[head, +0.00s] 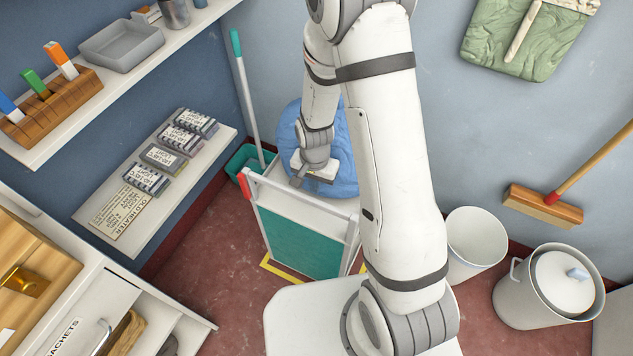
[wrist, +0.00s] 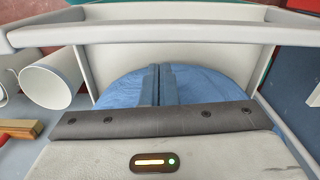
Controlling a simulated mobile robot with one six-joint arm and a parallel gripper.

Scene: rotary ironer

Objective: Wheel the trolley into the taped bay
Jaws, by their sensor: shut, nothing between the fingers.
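The trolley (head: 305,240), a white frame with a teal front panel and a red piece at its left top corner, stands near the back wall. Yellow tape (head: 283,272) on the floor shows at its lower left and right; the rest of the outline is hidden, so I cannot tell if the trolley is wholly inside. My gripper (head: 318,172) is over the far side of the trolley's top. In the wrist view, my gripper (wrist: 160,85) has its fingers together and empty, in front of a round blue shape, with the trolley's pale rail (wrist: 180,32) beyond. Contact is unclear.
A teal bucket (head: 247,160) with a mop handle stands at the trolley's back left. A white bin (head: 475,245) and a lidded pot (head: 540,300) stand to the right. Shelves (head: 170,205) and an open drawer (head: 100,300) are at left. Red floor is clear front left.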

